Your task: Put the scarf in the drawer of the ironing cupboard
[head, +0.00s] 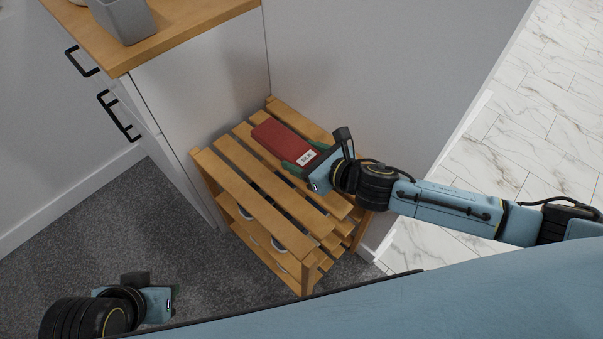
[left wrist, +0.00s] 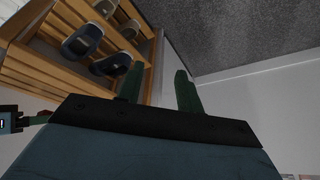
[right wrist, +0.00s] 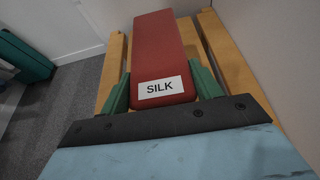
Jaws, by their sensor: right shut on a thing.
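The scarf (head: 282,140) is a red folded block with a white label reading SILK. It lies on the top slats of a wooden rack. My right gripper (head: 302,164) is shut on its near, labelled end; in the right wrist view the green fingers flank the scarf (right wrist: 158,50) on both sides. The ironing cupboard (head: 205,75) appears to be the white unit with a wooden top at upper left. Two black handles (head: 82,62) show on its front, and the fronts look closed. My left gripper (head: 165,298) is low at left, with its fingers apart and empty in the left wrist view (left wrist: 156,88).
The slatted rack (head: 262,205) stands against the cupboard's side and a wall, with shoes (left wrist: 82,42) on its lower shelves. A grey container (head: 122,18) stands on the cupboard top. Grey carpet (head: 130,215) is clear in front of the cupboard.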

